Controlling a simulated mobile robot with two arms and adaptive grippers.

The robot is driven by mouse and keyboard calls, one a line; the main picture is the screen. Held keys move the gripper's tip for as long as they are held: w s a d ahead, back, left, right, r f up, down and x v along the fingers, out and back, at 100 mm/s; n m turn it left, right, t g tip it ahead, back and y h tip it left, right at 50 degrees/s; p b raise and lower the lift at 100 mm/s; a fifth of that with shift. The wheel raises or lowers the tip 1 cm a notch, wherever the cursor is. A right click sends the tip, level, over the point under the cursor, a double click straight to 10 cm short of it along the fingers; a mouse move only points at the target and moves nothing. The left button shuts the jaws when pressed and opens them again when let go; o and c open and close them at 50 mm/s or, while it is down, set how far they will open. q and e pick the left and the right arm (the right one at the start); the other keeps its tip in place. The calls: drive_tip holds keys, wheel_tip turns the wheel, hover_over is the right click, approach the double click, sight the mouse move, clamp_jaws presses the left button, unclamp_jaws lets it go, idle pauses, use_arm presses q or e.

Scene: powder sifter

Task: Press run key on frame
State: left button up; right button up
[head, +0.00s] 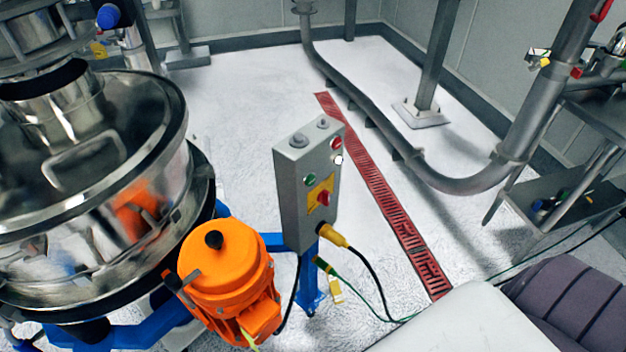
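A grey control box (307,190) stands upright on a blue frame post (310,284) in the middle of the head view. Its front faces right and carries a green button (310,180), a red button (336,143), a small white button (338,160) and a red rotary switch on a yellow plate (318,205). Two grey domed fittings sit on its top. I cannot read any labels, so I cannot tell which button is the run key.
A large steel sifter drum (95,190) with an orange motor (225,270) fills the left side. Cables with a yellow plug (331,236) hang below the box. A red floor grate (385,195) and a grey pipe (400,145) run behind.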

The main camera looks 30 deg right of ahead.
clamp_jaws()
idle(1.1)
